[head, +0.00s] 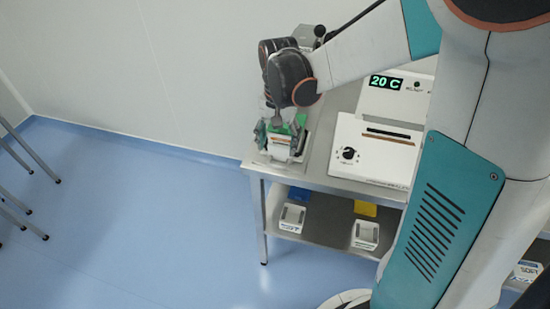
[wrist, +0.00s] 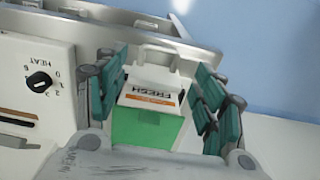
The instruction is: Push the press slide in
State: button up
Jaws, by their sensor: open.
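The press at the left end of the steel table is mostly hidden behind my arm in the head view. A white piece with a FRESH label (wrist: 150,97) and a green panel (wrist: 145,127) lies between my fingers in the wrist view; the green also shows in the head view (head: 299,122).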

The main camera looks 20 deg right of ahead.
aim_at(278, 160)
notch_tip(278, 160, down, 8)
jog(key=shift+r+b, duration=0.1)
jog(key=shift+b, duration=1.05)
jog(key=shift+s, duration=0.1)
jog(key=c, duration=1.2)
jog(key=shift+d, duration=0.1)
jog(key=shift+c, duration=0.2)
